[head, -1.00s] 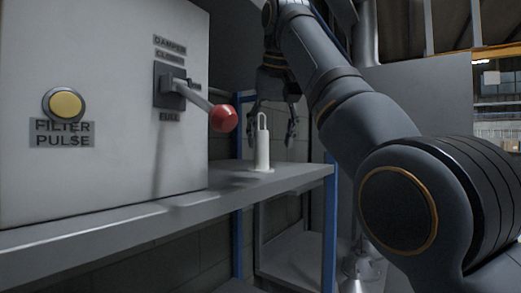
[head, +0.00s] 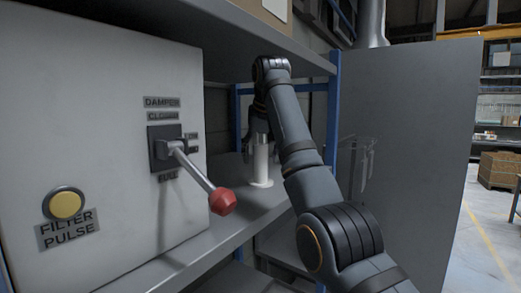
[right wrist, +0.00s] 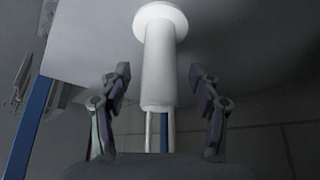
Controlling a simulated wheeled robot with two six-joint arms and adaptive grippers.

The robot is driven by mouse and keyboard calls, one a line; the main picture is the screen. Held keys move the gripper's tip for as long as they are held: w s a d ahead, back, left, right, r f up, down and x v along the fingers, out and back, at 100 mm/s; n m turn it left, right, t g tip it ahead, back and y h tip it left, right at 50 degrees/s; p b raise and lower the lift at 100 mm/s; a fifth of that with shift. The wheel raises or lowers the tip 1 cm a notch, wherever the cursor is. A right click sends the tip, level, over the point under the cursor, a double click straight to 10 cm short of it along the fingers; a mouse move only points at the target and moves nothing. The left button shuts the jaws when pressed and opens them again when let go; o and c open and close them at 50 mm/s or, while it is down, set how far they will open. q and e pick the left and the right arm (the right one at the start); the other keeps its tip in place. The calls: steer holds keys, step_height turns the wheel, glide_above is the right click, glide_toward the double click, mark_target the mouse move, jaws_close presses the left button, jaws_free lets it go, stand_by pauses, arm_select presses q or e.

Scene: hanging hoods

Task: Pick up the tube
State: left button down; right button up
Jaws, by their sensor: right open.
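The white tube (head: 262,164) stands upright on the grey shelf (head: 232,214), near its right end. In the right wrist view the tube (right wrist: 159,70) appears with its round base at the top and a thin wire loop at the near end. My right gripper (right wrist: 160,88) is open, with one finger on each side of the tube and gaps on both sides. In the head view the right gripper (head: 261,135) is at the tube's upper part, partly hidden by my own arm. My left gripper is not in view.
A grey control box (head: 100,130) stands left of the tube. Its lever with a red knob (head: 222,201) sticks out toward the tube's near side. A yellow button (head: 66,204) is on the box. A blue post (head: 332,115) and an upper shelf (head: 270,48) bound the space.

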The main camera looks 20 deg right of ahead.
steer(key=shift+w+d+f+p, duration=0.1)
steer(key=shift+w+f+p, duration=0.25)
steer(key=shift+f+p, duration=0.25)
steer(key=shift+w+f+p, duration=0.15)
steer(key=shift+f+p, duration=0.05)
steer(key=shift+p, duration=0.15)
steer(key=shift+f, duration=0.3)
steer(key=c, duration=1.2)
jaws_close()
